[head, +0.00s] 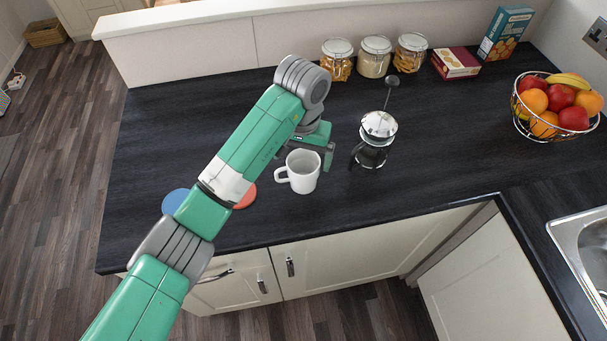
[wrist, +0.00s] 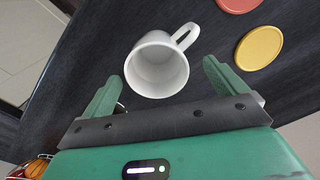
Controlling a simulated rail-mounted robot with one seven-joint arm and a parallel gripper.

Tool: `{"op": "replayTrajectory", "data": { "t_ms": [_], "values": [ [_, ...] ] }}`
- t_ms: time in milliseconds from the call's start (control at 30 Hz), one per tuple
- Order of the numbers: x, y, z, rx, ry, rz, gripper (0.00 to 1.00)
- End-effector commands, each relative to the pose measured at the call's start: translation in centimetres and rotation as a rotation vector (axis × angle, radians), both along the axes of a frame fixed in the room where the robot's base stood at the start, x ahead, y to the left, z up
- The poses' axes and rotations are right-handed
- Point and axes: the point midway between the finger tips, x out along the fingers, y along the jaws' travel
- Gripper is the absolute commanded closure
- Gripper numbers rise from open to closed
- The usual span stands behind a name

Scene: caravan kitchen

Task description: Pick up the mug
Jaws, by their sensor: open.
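The white mug (head: 304,171) stands upright on the dark worktop (head: 210,120), its handle toward the left in the head view. In the wrist view the mug (wrist: 156,66) lies just ahead of my gripper (wrist: 160,84), its open top visible and its handle pointing up and right. My gripper (head: 309,152) is open, with its two green fingers spread wider than the mug. The mug appears between and a little beyond the fingertips. Nothing is in the fingers. I cannot tell the exact gap between the fingers and the mug.
A French press (head: 376,135) stands close right of the mug. Coasters lie to its left: blue (head: 174,201), red (head: 246,195), and yellow (wrist: 259,47) in the wrist view. Jars (head: 375,57), boxes (head: 455,63) and a fruit bowl (head: 555,128) stand farther back and right.

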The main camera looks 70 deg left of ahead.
Motion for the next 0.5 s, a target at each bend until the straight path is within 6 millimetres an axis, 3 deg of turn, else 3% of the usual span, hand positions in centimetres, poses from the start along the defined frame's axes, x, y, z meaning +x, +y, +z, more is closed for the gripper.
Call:
{"op": "replayTrajectory", "data": {
  "t_ms": [300,500],
  "values": [
    [0.0,-0.2,-4.5,0.001,0.001,0.001,0.03],
    [0.1,-0.2,-5.0,0.002,-0.001,0.0,0.03]
  ]
}}
